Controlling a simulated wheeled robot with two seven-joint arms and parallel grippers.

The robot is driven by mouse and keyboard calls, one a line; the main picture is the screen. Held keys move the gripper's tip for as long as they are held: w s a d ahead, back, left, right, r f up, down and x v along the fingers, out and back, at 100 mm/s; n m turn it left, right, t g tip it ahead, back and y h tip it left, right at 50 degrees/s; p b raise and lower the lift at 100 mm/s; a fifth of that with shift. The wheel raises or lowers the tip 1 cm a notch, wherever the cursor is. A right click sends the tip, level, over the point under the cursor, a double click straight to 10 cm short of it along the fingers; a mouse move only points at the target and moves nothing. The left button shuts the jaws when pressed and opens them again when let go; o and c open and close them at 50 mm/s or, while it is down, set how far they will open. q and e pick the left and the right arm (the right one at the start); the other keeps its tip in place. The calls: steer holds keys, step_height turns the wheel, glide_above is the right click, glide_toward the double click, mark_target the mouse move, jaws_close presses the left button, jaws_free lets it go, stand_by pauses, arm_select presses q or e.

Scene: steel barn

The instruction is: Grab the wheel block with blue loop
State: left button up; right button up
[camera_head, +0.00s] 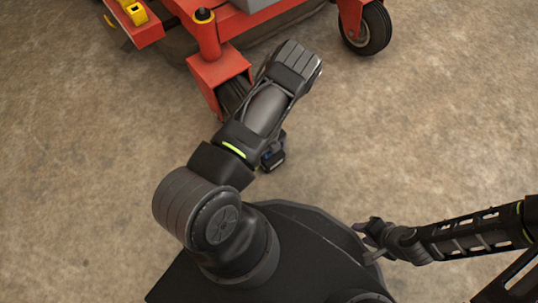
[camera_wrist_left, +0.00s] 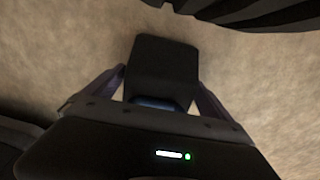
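The wheel block (camera_wrist_left: 162,65) is a dark block in the left wrist view, with its blue loop (camera_wrist_left: 155,103) showing as a strip at the near end, close to the palm. My left gripper (camera_wrist_left: 160,78) has one finger on each side of the block. The fingertips come up to its edges, but whether they press on it is unclear. In the head view a small dark and blue piece (camera_head: 273,154) shows beside my left forearm, which hides most of the area. My right gripper (camera_head: 362,243) is open and empty, at the lower right over my base.
A red wheeled machine (camera_head: 215,70) stands at the top, close to my left arm, with a black caster wheel (camera_head: 372,30) at the upper right. Bare concrete floor (camera_head: 430,130) is clear on the right and on the left.

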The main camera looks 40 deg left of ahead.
arm_select(q)
steer(key=c, duration=1.7)
steer(key=shift+r, duration=0.15)
steer(key=shift+d+r+p, duration=0.25)
steer(key=shift+r+p, duration=0.15)
steer(key=shift+p, duration=0.25)
step_height(320, 180, up, 6)
steer(key=p, duration=0.3)
steer(key=s+d, duration=0.2)
steer(key=d, duration=0.4)
steer(key=s+d, duration=0.1)
steer(key=d, duration=0.5)
steer(key=s+d, duration=0.2)
steer(key=d, duration=0.4)
steer(key=shift+s+d, duration=0.35)
